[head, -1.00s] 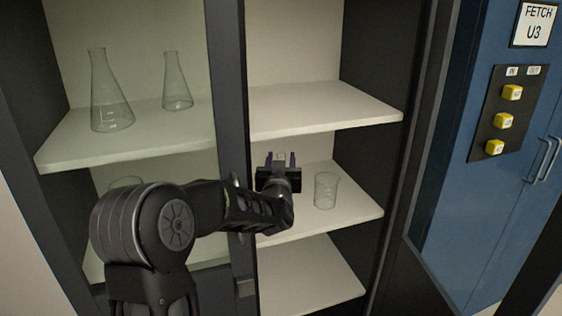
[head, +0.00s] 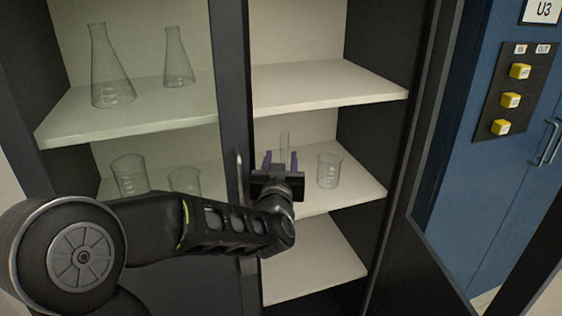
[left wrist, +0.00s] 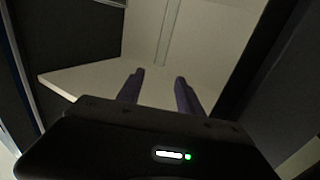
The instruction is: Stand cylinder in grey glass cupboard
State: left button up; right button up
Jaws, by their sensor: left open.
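The grey glass cupboard (head: 230,60) fills the middle of the head view, its right half open and its left half behind glass. A slim clear glass cylinder (head: 284,143) stands upright at the back of the middle right shelf (head: 355,195). In the left wrist view the cylinder (left wrist: 168,35) shows beyond the fingertips. My left gripper (head: 281,158) is open over that shelf, its two purple fingers (left wrist: 160,82) pointing toward the cylinder and apart from it. The cylinder's lower part is hidden behind the gripper in the head view. My right gripper is not in view.
A clear beaker (head: 329,170) stands on the same shelf, just right of my gripper. The upper right shelf (head: 330,85) is empty. Flasks (head: 110,70) and beakers (head: 130,175) stand behind the left glass. A blue cabinet with yellow buttons (head: 511,100) is at the right.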

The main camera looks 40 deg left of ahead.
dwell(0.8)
pick_arm(q)
jog(key=s+d+f+m+g+h, duration=0.1)
jog(key=d+f+g+h, duration=0.15)
jog(key=d+f, duration=0.65)
jog(key=d+f+m+g+h, duration=0.15)
jog(key=d+f+h, duration=0.25)
jog(key=f, duration=0.9)
jog(key=s+d+f+m+g+h, duration=0.1)
jog(key=d+f+m+g+h, duration=0.15)
jog(key=d+f, duration=0.65)
jog(key=s+d+f+g+h, duration=0.2)
jog(key=s+d+f+g, duration=0.2)
jog(key=s+f, duration=0.5)
jog(key=s+d+f+g+h, duration=0.3)
jog(key=s+d+f, duration=0.6)
jog(key=s, duration=0.6)
jog(key=shift+s+d+f+g, duration=0.2)
jog(key=shift+f+g, duration=0.25)
jog(key=shift+f, duration=0.2)
jog(key=shift+w, duration=0.1)
jog(key=shift+c, duration=0.7)
